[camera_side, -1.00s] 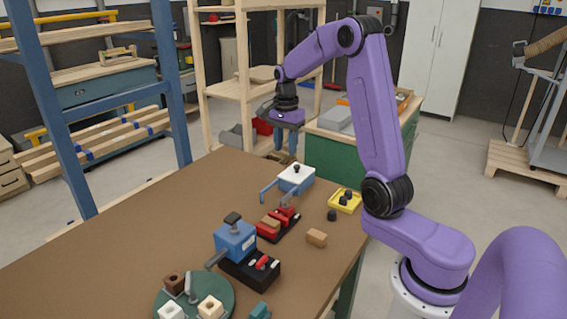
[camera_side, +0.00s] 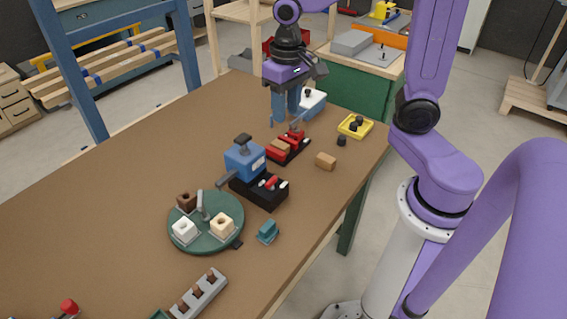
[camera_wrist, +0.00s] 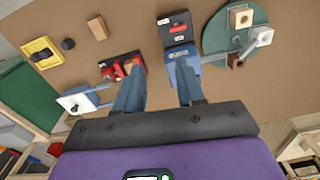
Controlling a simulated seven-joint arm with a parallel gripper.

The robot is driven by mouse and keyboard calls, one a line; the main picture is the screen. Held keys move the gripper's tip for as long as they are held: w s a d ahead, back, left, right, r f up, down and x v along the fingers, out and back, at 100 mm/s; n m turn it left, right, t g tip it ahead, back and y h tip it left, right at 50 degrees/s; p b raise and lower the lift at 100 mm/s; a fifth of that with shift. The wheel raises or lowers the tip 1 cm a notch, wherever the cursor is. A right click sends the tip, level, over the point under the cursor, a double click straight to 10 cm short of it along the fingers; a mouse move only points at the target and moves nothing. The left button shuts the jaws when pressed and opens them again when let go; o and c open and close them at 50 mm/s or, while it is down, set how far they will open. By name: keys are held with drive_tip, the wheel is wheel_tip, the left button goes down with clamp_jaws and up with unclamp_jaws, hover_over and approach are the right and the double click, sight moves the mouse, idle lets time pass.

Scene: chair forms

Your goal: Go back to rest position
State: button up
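A green round plate (camera_side: 205,240) with brown, white and cream blocks stands nearer the camera. A yellow tray (camera_side: 347,131), a loose wooden block (camera_side: 326,161), a teal piece (camera_side: 268,232) and a grey rack (camera_side: 202,295) lie about.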

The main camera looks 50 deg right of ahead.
drive_tip(key=s+a+f+n, duration=0.1)
drive_tip(key=s+a+n, duration=0.1)
drive_tip(key=s+n, duration=1.1)
drive_tip(key=s, duration=0.5)
drive_tip(key=shift+s+f+n, duration=0.2)
drive_tip(key=shift+s+n, duration=0.1)
drive_tip(key=shift+a, duration=0.1)
